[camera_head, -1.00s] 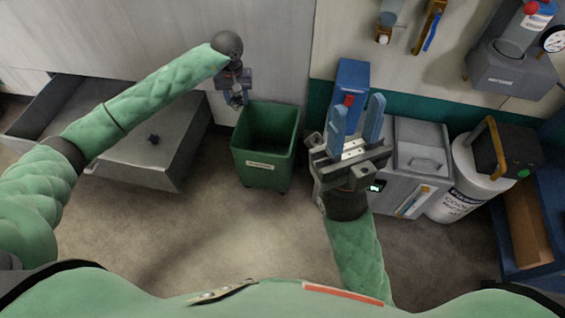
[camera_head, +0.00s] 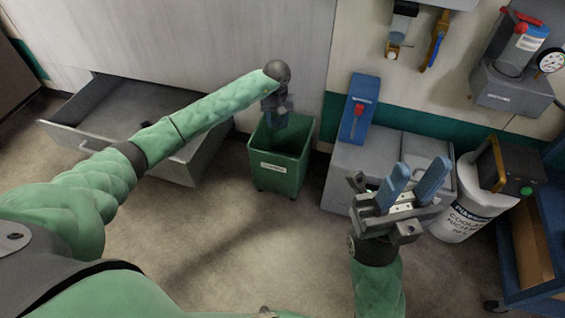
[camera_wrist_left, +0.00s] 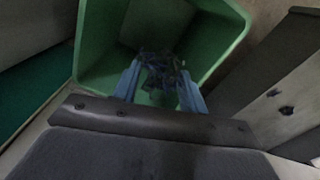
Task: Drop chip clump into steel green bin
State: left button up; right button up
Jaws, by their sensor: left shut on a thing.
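The green bin (camera_head: 281,172) stands on the floor near the middle of the head view, with a pale label on its front. My left gripper (camera_head: 279,120) is above the bin's opening, pointing down. In the left wrist view the bin's rim (camera_wrist_left: 236,14) surrounds the fingertips. There my left gripper (camera_wrist_left: 160,92) is shut on the dark, tangled chip clump (camera_wrist_left: 160,72), which shows between its blue fingers against the bin's inside. The clump is hard to see in the head view. My right gripper (camera_head: 413,182) is raised at the right, its blue fingers apart and empty.
An open grey drawer (camera_head: 125,105) lies left of the bin. Dark bits lie on a grey surface (camera_wrist_left: 265,105) in the left wrist view. A grey cabinet (camera_head: 352,160), a white coolant drum (camera_head: 462,205) and a blue cart (camera_head: 535,235) stand at the right.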

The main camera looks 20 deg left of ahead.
pick_arm(q)
jog(key=shift+a+f+b, duration=0.1)
jog(key=shift+f+b, duration=0.6)
jog(key=shift+f, duration=1.25)
jog(key=o, duration=1)
jog(key=shift+o, duration=0.2)
jog(key=shift+r+p, duration=1.15)
jog(key=shift+r, duration=2.75)
